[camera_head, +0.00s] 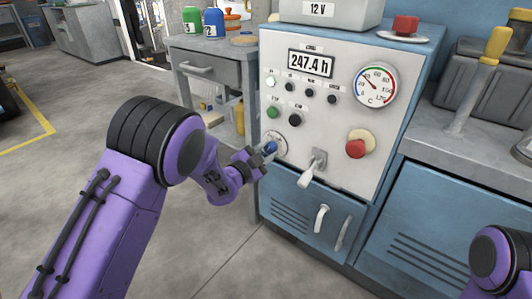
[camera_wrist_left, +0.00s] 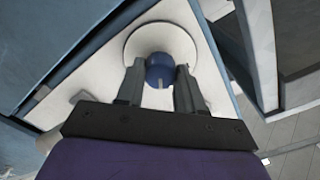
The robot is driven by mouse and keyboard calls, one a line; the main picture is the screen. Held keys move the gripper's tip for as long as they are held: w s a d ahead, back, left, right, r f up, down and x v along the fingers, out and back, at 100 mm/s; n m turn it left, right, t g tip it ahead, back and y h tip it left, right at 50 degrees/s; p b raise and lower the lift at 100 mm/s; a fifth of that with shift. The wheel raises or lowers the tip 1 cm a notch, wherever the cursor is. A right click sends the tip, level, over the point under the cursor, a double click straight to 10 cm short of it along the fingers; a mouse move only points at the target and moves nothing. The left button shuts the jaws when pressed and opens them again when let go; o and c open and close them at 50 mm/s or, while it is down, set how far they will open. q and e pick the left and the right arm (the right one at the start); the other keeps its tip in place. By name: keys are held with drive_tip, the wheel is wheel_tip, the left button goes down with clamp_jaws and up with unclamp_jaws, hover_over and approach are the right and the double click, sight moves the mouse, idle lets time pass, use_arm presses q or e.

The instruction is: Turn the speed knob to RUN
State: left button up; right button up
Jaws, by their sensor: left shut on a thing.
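The speed knob (camera_head: 271,146) is a small blue knob on a round white dial at the lower left of the panel front. My left gripper (camera_head: 259,156) reaches it from the left. In the left wrist view the blue knob (camera_wrist_left: 160,70) sits between the two dark fingers of the left gripper (camera_wrist_left: 160,88), which are shut on it. A pale line shows on the knob, and the white dial disc (camera_wrist_left: 186,36) is around it. The dial's markings are too small to read. My right gripper is not in view; only part of the right arm shows at the lower right.
A lever (camera_head: 313,168) sticks out right of the knob. A red knob (camera_head: 355,149), a gauge (camera_head: 375,87), several small indicators and a 247.4 h display (camera_head: 310,64) share the panel. A drawer cabinet (camera_head: 213,71) stands to the left. The floor in front is clear.

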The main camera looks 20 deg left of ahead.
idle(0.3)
use_arm(q)
drive_tip(key=o, duration=1)
drive_tip(key=shift+o, duration=0.2)
drive_tip(key=p+v, duration=0.2)
drive_tip(key=v, duration=0.8)
drive_tip(key=shift+s, duration=0.3)
drive_tip(key=shift+a, duration=0.1)
